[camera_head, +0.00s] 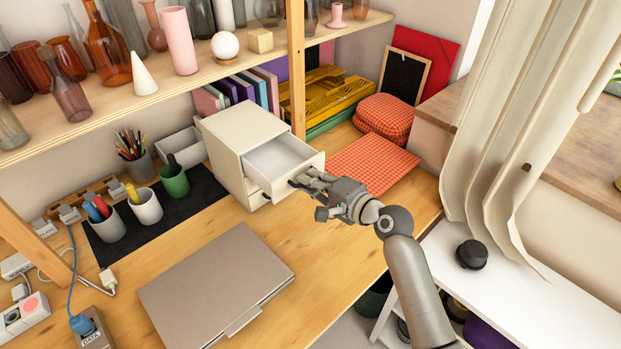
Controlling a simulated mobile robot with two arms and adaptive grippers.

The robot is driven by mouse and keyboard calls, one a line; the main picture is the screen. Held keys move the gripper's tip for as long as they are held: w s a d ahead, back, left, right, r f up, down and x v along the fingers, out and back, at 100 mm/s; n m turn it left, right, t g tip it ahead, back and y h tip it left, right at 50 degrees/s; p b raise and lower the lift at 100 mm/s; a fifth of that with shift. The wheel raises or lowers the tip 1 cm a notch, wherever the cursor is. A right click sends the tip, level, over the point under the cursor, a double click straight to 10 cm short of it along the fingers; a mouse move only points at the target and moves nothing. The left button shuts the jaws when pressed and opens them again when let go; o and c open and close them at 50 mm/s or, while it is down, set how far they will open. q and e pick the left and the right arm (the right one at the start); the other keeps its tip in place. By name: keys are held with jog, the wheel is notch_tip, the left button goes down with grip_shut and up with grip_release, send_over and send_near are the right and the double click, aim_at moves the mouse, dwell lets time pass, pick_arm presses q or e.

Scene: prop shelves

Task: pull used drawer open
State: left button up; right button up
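A small cream drawer cabinet (232,130) stands on the wooden desk below the shelf. Its upper drawer (279,156) is pulled out toward the right, and its inside looks empty. A lower drawer front (256,200) shows beneath it, mostly in the cabinet. My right gripper (303,181) is at the front of the open drawer, with its fingers at or very near the drawer front. The fingertips are small and partly overlap the drawer, so I cannot tell whether they are closed on it. My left gripper is not in view.
A closed grey laptop (216,284) lies on the desk in front. Red checked cloth (372,163) lies right of the cabinet. Pen cups (145,206) stand on a black mat at left. Vases line the shelf (190,83) above. A beige curtain (525,120) hangs at right.

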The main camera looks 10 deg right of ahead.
jog(key=o, duration=0.5)
jog(key=v, duration=1.2)
